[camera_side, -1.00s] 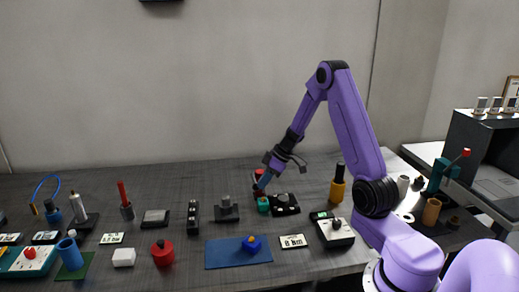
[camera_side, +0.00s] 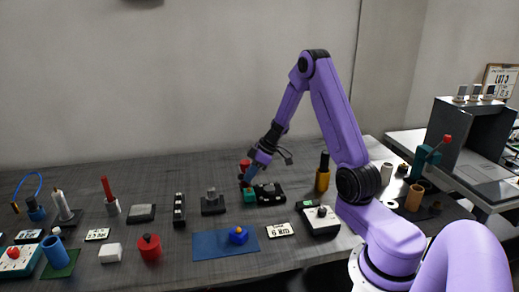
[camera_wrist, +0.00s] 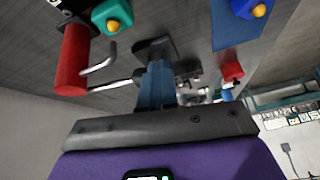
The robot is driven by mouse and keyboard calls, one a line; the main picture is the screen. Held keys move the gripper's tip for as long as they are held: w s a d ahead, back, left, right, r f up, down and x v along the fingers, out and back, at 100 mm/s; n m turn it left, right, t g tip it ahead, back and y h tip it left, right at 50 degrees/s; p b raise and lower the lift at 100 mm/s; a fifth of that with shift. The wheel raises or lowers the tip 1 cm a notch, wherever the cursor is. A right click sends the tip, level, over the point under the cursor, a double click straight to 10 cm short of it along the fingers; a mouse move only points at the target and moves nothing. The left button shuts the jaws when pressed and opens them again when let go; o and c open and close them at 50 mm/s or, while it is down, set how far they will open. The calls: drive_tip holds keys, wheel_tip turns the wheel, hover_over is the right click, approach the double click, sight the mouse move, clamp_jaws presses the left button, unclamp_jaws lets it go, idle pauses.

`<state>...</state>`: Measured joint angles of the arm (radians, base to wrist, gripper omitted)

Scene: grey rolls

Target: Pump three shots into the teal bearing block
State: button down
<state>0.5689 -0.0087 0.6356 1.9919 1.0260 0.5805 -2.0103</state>
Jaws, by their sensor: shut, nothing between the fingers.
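The teal bearing block (camera_side: 250,197) with an orange-yellow fitting on top stands mid-bench. It also shows at the top of the wrist view (camera_wrist: 108,14).
A black fixture (camera_side: 270,194) stands just right of the teal block. A blue block (camera_side: 238,235) with a yellow fitting sits on a blue mat (camera_side: 210,244) in front. A black-and-yellow cylinder (camera_side: 323,173) and a control box (camera_side: 319,221) stand to the right.

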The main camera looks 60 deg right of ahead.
drive_tip(key=s+r, duration=0.9)
drive_tip(key=shift+s, duration=0.2)
drive_tip(key=shift+d, duration=0.1)
drive_tip(key=s+a+r+n+g, duration=0.1)
drive_tip(key=s+a+g, duration=0.15)
drive_tip(key=a, duration=0.65)
drive_tip(key=s+a+r+n+g, duration=0.1)
drive_tip(key=s+a+n+g, duration=0.15)
drive_tip(key=a, duration=0.65)
drive_tip(key=s+a+n+h, duration=0.1)
drive_tip(key=s+a, duration=0.2)
drive_tip(key=s, duration=0.6)
drive_tip(key=s+a+r+n+h, duration=0.1)
drive_tip(key=s+a, duration=0.3)
drive_tip(key=s, duration=0.5)
drive_tip(key=shift+r+n+t+h, duration=0.3)
drive_tip(key=shift+n+h, duration=0.05)
drive_tip(key=shift+h, duration=0.35)
